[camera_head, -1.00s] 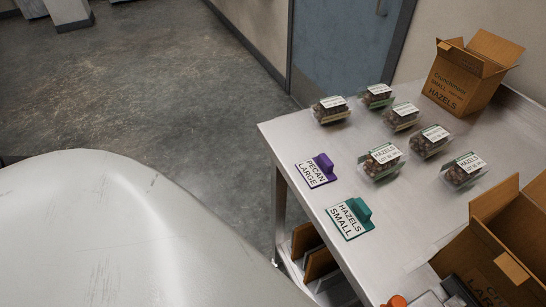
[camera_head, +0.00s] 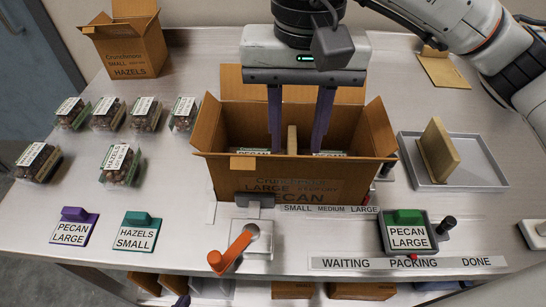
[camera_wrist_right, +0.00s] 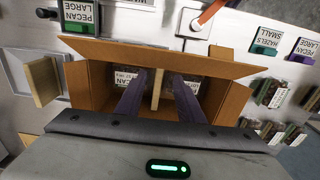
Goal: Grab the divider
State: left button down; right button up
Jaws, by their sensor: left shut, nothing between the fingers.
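A tan divider (camera_head: 292,139) stands upright inside the open large pecan box (camera_head: 230,172), between packs at its bottom. In the right wrist view this divider (camera_wrist_right: 157,88) shows between the two fingers. My right gripper (camera_head: 298,150) is open and points down into the box, one finger on each side of the divider, with gaps visible on both sides. It also shows in the right wrist view (camera_wrist_right: 155,100). A second tan divider (camera_head: 438,150) stands tilted in a grey tray (camera_head: 480,182) to the right of the box. My left gripper is not in view.
Several hazel clamshells (camera_head: 110,115) sit at the left, near a small hazels box (camera_head: 125,50). An orange-handled lever (camera_head: 235,248) stands in front of the pecan box. Label stands (camera_head: 75,228) line the front edge. Clear table lies between clamshells and box.

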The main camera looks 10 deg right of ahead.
aim_at(293, 171)
notch_tip(293, 171, down, 9)
jog(key=shift+f+p, duration=0.1)
jog(key=shift+p, duration=0.3)
jog(key=shift+w, duration=0.1)
grip_shut()
